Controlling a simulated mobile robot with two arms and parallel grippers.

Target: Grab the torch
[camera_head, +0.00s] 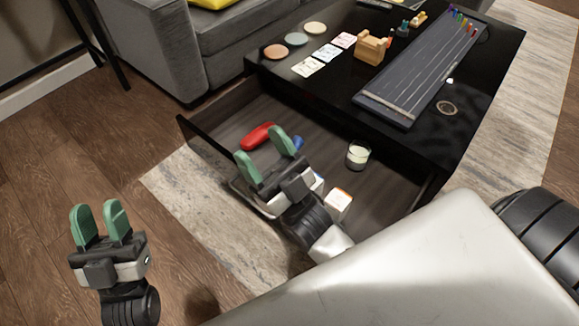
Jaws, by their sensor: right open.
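A red elongated object (257,136) lies in the open drawer (196,139) of the black table; it may be the torch, but I cannot tell for sure. A small blue thing (298,143) shows just right of my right gripper's fingers, partly hidden by them. My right gripper (266,153) is open, with green fingers apart, over the drawer's front part, close to the red object in the picture. My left gripper (101,222) is open and empty at the lower left, over the wooden floor, away from the drawer.
In the drawer are a candle in a glass (357,155) and a white and orange cube (339,201), beside my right arm. On the black tabletop (470,112) are a stringed board (420,70), a wooden holder (371,47), cards (326,53) and coasters (296,39). A grey sofa (240,40) stands behind.

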